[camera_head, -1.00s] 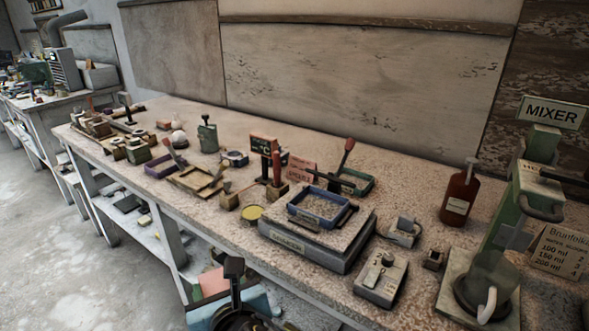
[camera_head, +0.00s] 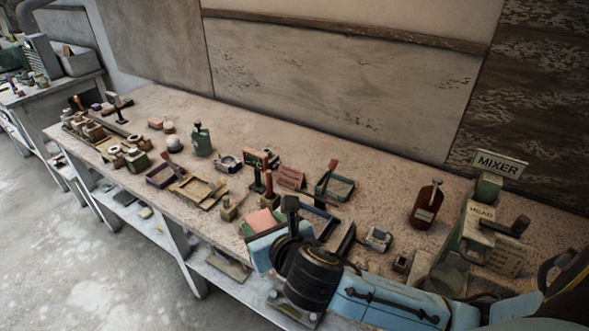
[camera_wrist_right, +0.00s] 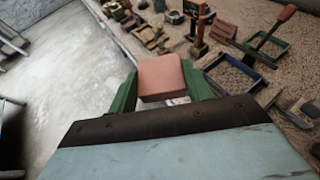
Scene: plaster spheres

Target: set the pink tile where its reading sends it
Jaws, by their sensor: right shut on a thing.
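The pink tile (camera_head: 262,222) is held by my right gripper over the bench's front edge. It also shows in the right wrist view (camera_wrist_right: 162,76), flat between two green fingers. My right gripper (camera_wrist_right: 162,88) is shut on it. In the head view my blue and black right arm hides most of the scale. A blue-rimmed tray (camera_wrist_right: 233,74) lies right of the tile in the wrist view. Behind it is a green-rimmed tray (camera_head: 336,188). A purple tray (camera_head: 160,176) and a wooden tray (camera_head: 196,190) lie farther left. My left gripper is out of view.
A dark sign (camera_head: 256,158) and a pink card (camera_head: 290,177) stand mid-bench; their writing is too small to read. A brown bottle (camera_head: 426,206) and the mixer (camera_head: 484,215) stand at the right. The bench's back strip is mostly clear.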

